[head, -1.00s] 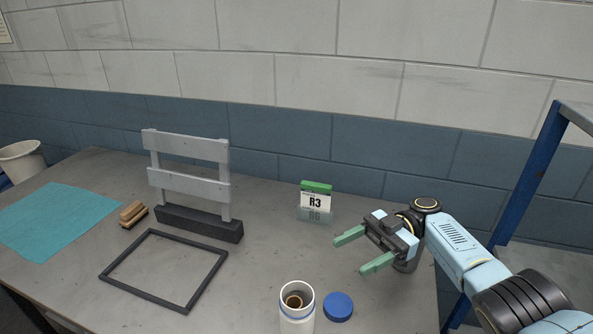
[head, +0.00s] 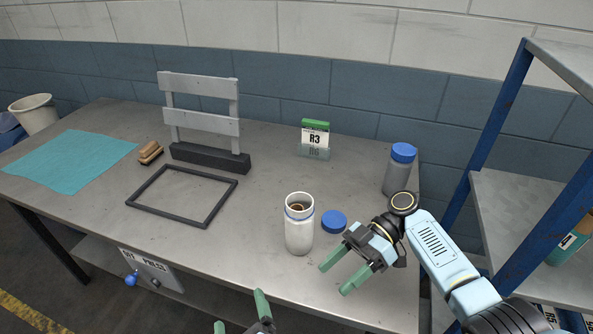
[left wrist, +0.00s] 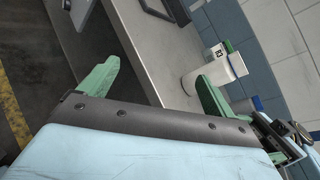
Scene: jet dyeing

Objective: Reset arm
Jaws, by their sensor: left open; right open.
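My right gripper (head: 345,274) is open and empty, with green fingers, near the front right edge of the table. My left gripper (head: 242,312) shows only its green fingertips at the bottom of the head view, in front of the table edge. It is open and empty; its two green fingers also show in the left wrist view (left wrist: 155,85). An open white bottle (head: 300,232) stands upright on the table between and beyond the grippers, touched by neither in the head view. Its blue cap (head: 334,221) lies beside it.
A grey bottle with blue lid (head: 398,172) stands at the table's right end, beside a blue-framed shelf (head: 491,155). An R3 card (head: 314,139), grey stand (head: 206,125), dark frame (head: 160,209), brush (head: 150,152) and teal cloth (head: 70,162) occupy the table (head: 262,200). A bin (head: 36,114) is far left.

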